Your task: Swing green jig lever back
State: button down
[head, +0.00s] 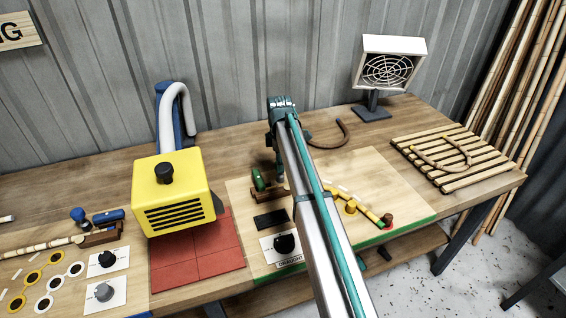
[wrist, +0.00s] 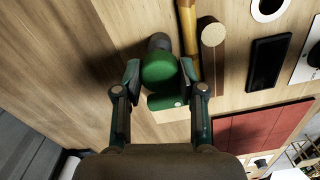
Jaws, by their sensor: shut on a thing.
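The green jig lever has a rounded green knob (wrist: 160,72) that sits between the two fingers of my gripper (wrist: 161,76) in the wrist view. The fingers are closed on the knob from both sides. A green plate shows just below the knob. In the head view, a green part (head: 258,180) of the jig shows on a brown wooden block (head: 270,195) on the light board. My gripper is down beside it there, and my arm hides part of the jig.
A yellow machine (head: 172,190) with a blue post stands left, above red tiles (head: 195,262). A white grille heater (head: 390,65) stands at the back right. A slatted rack (head: 465,178) with a bent cane lies at the right.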

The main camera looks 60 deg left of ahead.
jog(key=shift+s+a, duration=0.1)
jog(key=c, duration=0.7)
grip_release()
jog(key=shift+s, duration=0.15)
jog(key=shift+r, duration=0.1)
jog(key=shift+r, duration=0.5)
notch_tip(320, 180, up, 11)
jog(key=shift+f, duration=0.1)
